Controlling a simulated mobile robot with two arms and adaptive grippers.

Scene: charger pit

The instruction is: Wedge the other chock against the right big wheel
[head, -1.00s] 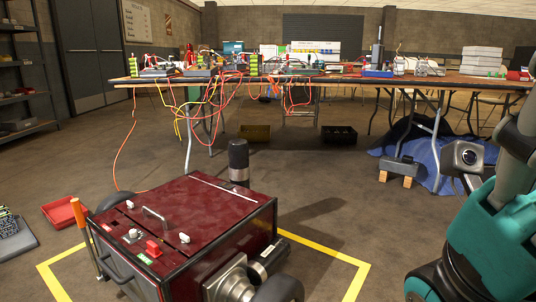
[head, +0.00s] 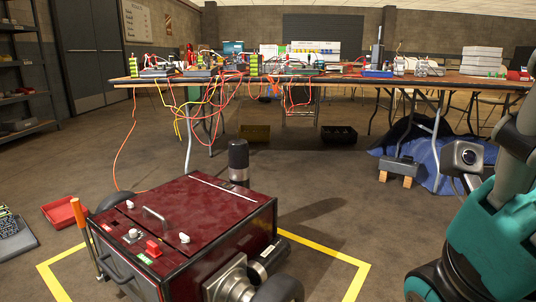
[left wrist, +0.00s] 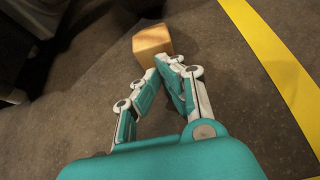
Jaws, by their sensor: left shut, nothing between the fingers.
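In the left wrist view a light wooden block (left wrist: 152,44), which looks like the chock, sits on the dark floor just beyond my left gripper (left wrist: 167,62). The gripper's fingertips are together, close to the block's near side, with nothing between them. I cannot tell whether they touch it. A dark shape at the upper left is too dim to identify. In the head view the dark red machine (head: 195,215) stands at the bottom, with a big dark wheel (head: 280,289) at its lower right corner. No chock shows beside that wheel there. My right gripper is not in view.
Yellow floor tape (head: 352,284) outlines the area around the machine and also runs right of the block (left wrist: 270,55). A red tray (head: 62,212) lies left. A cable-strewn table (head: 340,79) stands behind. A grey box on wooden blocks (head: 398,166) stands right. Open floor lies between.

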